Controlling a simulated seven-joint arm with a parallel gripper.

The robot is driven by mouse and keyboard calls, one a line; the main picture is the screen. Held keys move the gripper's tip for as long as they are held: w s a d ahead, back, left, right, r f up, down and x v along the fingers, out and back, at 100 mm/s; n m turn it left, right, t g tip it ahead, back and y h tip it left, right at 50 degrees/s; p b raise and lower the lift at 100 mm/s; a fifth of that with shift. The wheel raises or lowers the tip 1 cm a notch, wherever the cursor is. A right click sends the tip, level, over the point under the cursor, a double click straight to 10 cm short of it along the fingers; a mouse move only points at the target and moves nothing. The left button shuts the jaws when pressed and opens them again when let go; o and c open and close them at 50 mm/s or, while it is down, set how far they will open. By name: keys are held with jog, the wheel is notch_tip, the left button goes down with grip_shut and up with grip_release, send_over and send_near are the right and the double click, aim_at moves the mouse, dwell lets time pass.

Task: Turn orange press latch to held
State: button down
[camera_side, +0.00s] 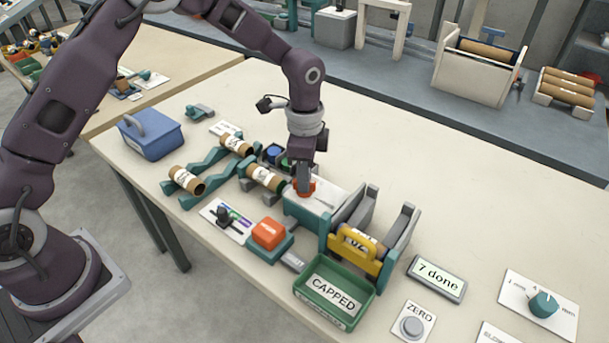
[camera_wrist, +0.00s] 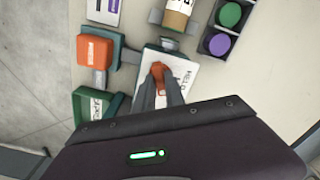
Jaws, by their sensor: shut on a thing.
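The orange press latch (camera_side: 305,185) sits on the white-topped teal block (camera_side: 322,197) in the middle of the table. In the wrist view the latch (camera_wrist: 157,74) shows between my fingertips, and the white plate beside it carries lettering that seems to read HELD. My gripper (camera_side: 304,190) points down and is shut on the latch; its fingers also show in the wrist view (camera_wrist: 158,88). The fingers hide part of the latch, so its exact angle is hard to tell.
A yellow guard (camera_side: 357,250) and grey upright plates (camera_side: 400,235) stand right of the block. An orange button box (camera_side: 268,234), a green CAPPED tray (camera_side: 333,290) and cardboard tubes on teal rails (camera_side: 205,190) are close by. The table's back right is clear.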

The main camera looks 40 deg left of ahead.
jog(key=n, duration=0.6)
jog(key=shift+n, duration=3.1)
jog(key=c, duration=1.4)
grip_release()
notch_tip(320, 180, up, 7)
jog(key=shift+r, duration=0.1)
